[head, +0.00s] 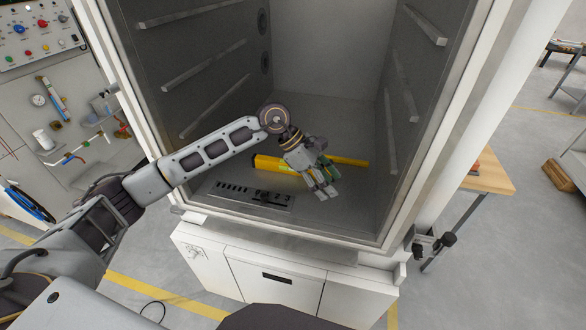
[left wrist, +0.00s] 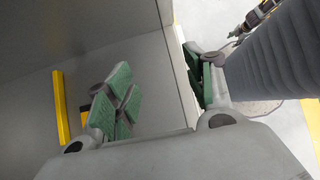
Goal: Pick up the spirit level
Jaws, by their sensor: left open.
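The spirit level, a long yellow bar (head: 347,161), lies on the floor of the open test chamber. Its middle is hidden behind my left gripper in the head view. My left gripper (head: 325,184) is open and empty, inside the chamber in front of and over the bar. In the left wrist view, the green-padded fingers of my left gripper (left wrist: 160,92) stand wide apart. The yellow bar (left wrist: 61,105) shows there to the left of both fingers, not between them. I cannot tell the height of the fingers above the floor. My right gripper is not in view.
The chamber's side walls carry shelf rails (head: 203,95), and its front frame (head: 300,241) borders the opening. A dark slotted strip (head: 245,194) is at the front of the chamber floor. A wooden table (head: 488,172) stands outside to the right. The back of the chamber floor is clear.

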